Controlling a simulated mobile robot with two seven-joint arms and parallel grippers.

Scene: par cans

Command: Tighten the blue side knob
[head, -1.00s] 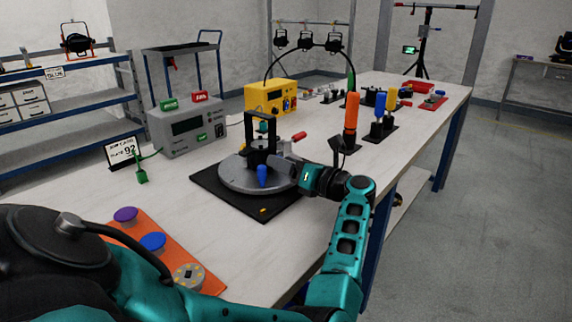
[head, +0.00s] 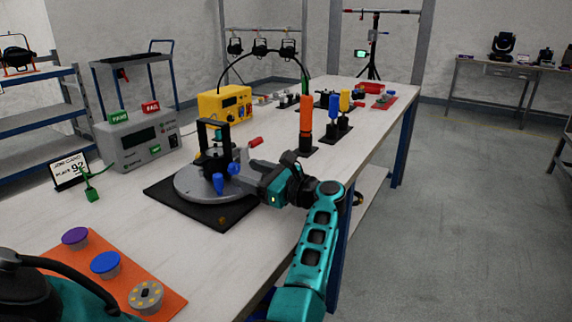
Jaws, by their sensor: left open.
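A round grey turntable plate (head: 190,197) lies on a black mat (head: 160,193) on the bench, with a black bracket (head: 203,135) standing on it. Two blue pieces show at the plate's front right: a blue knob (head: 218,184) and a second blue knob (head: 233,168) just behind and right of it. I cannot tell which is the side knob.
A grey tester box (head: 130,148) and a yellow box (head: 212,108) stand behind. A red handle (head: 255,141) and an orange upright tool (head: 306,115) are near my wrist. An orange panel (head: 125,250) with round buttons lies front left. Bare bench lies between panel and mat.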

